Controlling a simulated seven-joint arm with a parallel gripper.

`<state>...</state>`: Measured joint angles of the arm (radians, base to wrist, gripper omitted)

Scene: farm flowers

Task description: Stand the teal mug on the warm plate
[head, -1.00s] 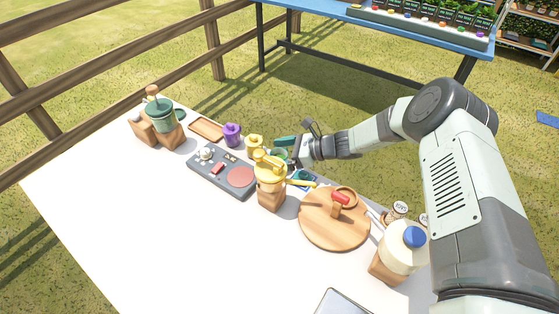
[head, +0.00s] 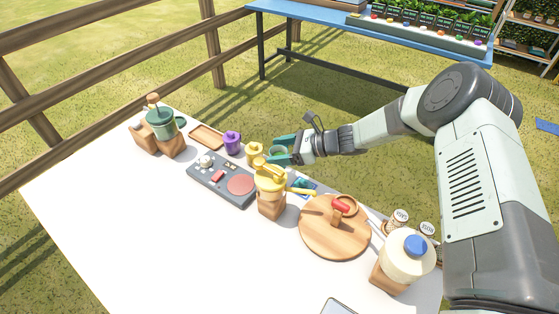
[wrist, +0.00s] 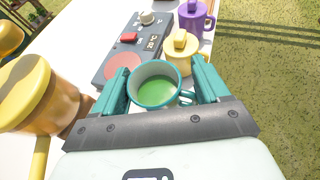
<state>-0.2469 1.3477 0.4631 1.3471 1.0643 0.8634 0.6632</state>
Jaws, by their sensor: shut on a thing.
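The teal mug (wrist: 157,90), with a pale inside and a green bottom, is upright between the teal fingers of my gripper (wrist: 160,82), which is shut on it. In the head view the mug (head: 277,151) is partly covered by my gripper (head: 285,146), beyond the tall yellow pot. The warm plate is the round red disc (head: 240,184) at the right end of a grey control panel; its top is bare. In the wrist view the disc (wrist: 122,66) lies ahead and left of the mug.
A tall yellow pot on a wooden block (head: 271,190) stands right of the panel, near my gripper. A small yellow mug (head: 255,153) and a purple mug (head: 232,143) stand behind the panel. A round wooden board (head: 335,235) lies to the right.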

